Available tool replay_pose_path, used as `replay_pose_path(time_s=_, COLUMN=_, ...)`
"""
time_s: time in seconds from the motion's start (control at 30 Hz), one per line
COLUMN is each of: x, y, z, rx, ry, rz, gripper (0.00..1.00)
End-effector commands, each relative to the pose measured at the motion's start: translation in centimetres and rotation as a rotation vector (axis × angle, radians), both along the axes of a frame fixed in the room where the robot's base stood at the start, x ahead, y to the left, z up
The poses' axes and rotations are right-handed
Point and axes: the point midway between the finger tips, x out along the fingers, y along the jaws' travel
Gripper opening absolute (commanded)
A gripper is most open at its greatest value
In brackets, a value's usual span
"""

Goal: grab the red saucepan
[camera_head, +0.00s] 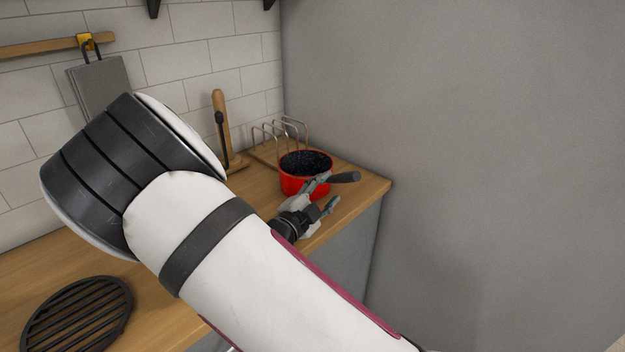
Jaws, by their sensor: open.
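The red saucepan (291,184) stands upright near the right end of the wooden counter, with a dark speckled interior and a dark handle (344,178) pointing right. My gripper (330,190) is open at the front right of the pan, by its handle. One finger overlaps the pan's front and the handle's base in the picture; the other is lower, near the counter edge. I cannot tell whether a finger touches the pan. My arm crosses the middle of the view and hides part of the counter.
A wire rack (282,132) stands behind the pan, with a wooden holder (221,115) to its left. A black round trivet (78,315) lies at the front left of the counter (172,318). A grey wall (460,130) rises on the right.

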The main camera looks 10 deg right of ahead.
Motion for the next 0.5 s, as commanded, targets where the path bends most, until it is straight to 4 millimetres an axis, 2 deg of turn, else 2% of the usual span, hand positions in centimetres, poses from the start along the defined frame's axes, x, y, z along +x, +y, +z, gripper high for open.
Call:
replay_pose_path(time_s=0.23, x=0.9, y=-1.0, z=0.2, rx=0.000, ry=-0.001, rz=-0.001, gripper=0.45)
replay_pose_path(time_s=0.5, x=3.4, y=-3.7, z=0.6, rx=0.000, ry=-0.001, rz=-0.002, gripper=0.45)
